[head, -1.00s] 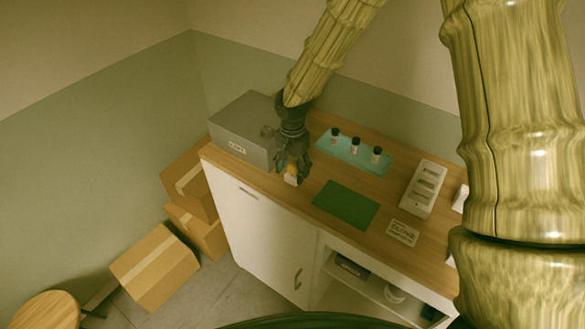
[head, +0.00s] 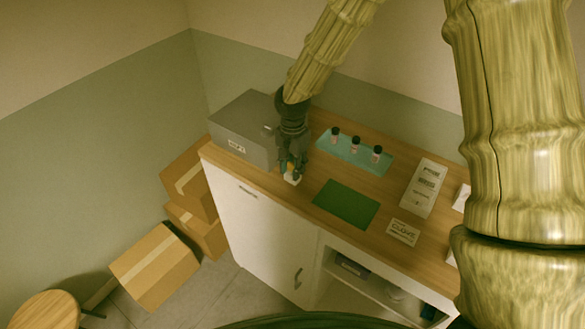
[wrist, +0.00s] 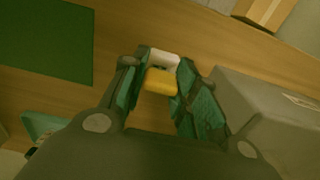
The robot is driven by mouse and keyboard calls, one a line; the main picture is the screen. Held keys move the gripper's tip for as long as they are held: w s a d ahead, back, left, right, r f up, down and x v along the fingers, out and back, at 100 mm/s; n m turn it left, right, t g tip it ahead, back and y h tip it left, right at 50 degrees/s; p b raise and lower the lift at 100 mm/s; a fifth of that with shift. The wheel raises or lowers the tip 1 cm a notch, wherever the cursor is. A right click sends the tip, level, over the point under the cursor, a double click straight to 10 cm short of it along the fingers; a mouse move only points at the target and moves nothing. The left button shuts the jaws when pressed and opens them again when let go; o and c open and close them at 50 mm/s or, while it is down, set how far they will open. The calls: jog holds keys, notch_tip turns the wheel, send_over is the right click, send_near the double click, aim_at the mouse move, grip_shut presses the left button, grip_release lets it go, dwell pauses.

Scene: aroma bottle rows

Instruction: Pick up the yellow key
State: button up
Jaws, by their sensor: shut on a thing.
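The yellow key (wrist: 161,81) shows in the wrist view as a small yellow block between the two fingers of my gripper (wrist: 158,88). A white piece (wrist: 163,58) lies just beyond it; I cannot tell whether the two are joined. In the head view my gripper (head: 291,171) points down at the table's front left, beside the grey box. It is shut on the yellow key, whose yellow is mostly hidden by the fingers there. The white piece (head: 292,179) shows just below the fingertips.
The grey box (head: 243,130) stands close to my gripper on the left. A teal tray (head: 345,146) with three dark-capped bottles is behind. A green mat (head: 346,204) lies to the right on the wooden tabletop (head: 385,183). A white holder (head: 424,188) and a label card (head: 403,232) are farther right.

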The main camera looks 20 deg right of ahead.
jog(key=shift+r+b, duration=0.5)
jog(key=shift+r, duration=0.2)
jog(key=shift+s+r+b, duration=0.4)
jog(key=shift+r+b, duration=0.2)
jog(key=shift+r, duration=0.1)
jog(key=s+a+r+b, duration=0.1)
jog(key=s+b, duration=0.4)
jog(key=s, duration=1)
jog(key=shift+s+r, duration=0.15)
jog(key=shift+r, duration=0.2)
jog(key=shift+a, duration=0.1)
